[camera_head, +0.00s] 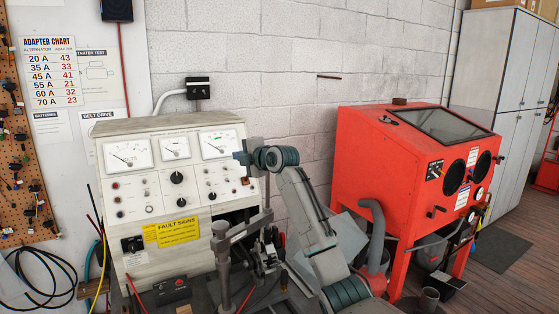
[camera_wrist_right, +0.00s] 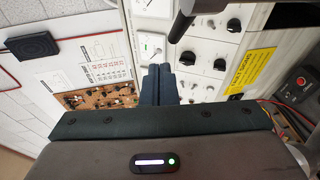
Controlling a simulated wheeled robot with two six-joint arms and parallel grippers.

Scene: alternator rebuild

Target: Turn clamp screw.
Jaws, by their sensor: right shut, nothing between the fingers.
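The test bench (camera_head: 165,190) has a metal stand (camera_head: 222,262) with a clamp arm (camera_head: 250,224) in front of it. A dark clamp assembly (camera_head: 266,254) sits beside the stand, partly behind my right arm. I cannot make out its screw clearly. My right gripper (camera_head: 240,157) is raised in front of the upper right of the bench panel, above the clamp assembly and apart from it. Its fingers (camera_wrist_right: 158,84) are shut and empty in the right wrist view. A dark bar (camera_wrist_right: 182,24) shows at the top of that view. My left gripper is not in view.
An orange blasting cabinet (camera_head: 355,150) stands at the right. The bench has gauges, knobs and a yellow fault signs label (camera_head: 171,232). A pegboard (camera_head: 18,150) and an adapter chart (camera_head: 49,70) are on the left wall. Cables hang at lower left.

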